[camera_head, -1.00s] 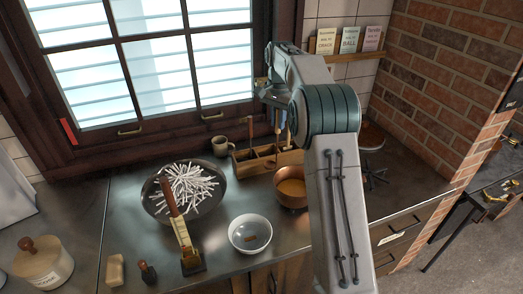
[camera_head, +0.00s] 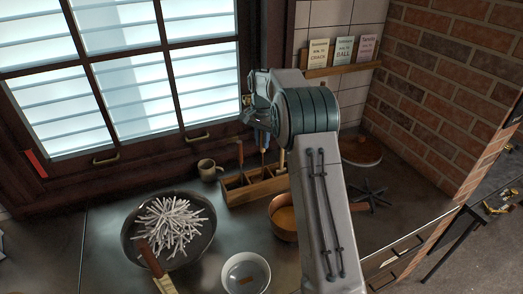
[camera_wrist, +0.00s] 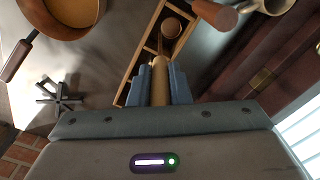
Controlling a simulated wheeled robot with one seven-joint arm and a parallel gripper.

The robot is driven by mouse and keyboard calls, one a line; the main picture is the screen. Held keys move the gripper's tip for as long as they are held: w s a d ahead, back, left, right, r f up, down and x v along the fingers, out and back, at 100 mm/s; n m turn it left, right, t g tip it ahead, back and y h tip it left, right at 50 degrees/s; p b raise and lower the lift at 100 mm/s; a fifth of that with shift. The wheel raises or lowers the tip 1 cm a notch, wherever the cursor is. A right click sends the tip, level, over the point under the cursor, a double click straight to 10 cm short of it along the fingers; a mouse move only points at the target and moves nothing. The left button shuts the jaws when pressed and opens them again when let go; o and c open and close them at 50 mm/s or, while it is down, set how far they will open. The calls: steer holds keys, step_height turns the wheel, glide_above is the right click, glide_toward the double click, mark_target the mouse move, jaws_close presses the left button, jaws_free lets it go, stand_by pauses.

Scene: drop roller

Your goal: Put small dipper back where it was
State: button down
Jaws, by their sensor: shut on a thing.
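My gripper (camera_wrist: 161,84) is shut on the pale wooden handle of the small dipper (camera_wrist: 160,66), which stands between its blue fingers in the wrist view. The handle points down toward the wooden divided holder (camera_wrist: 134,70). A round brown end shows inside a compartment, but I cannot tell whether it touches the bottom. In the head view, my gripper (camera_head: 261,138) is over the holder (camera_head: 257,192), partly hidden by my own arm. Another brown-handled tool (camera_head: 240,153) stands at the holder's left end.
A copper pan (camera_head: 284,222) stands in front of the holder and a mug (camera_head: 209,170) to its left. A wok of white sticks (camera_head: 140,252) and a white bowl (camera_head: 262,262) are nearer. A black trivet (camera_head: 370,195) lies right. The window is close behind.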

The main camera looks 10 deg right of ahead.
mark_target(262, 151)
steer(key=shift+f+p, duration=0.45)
steer(key=shift+f, duration=1.45)
steer(key=c, duration=1.3)
jaws_free()
steer(key=shift+c, duration=0.2)
steer(key=shift+r, duration=0.1)
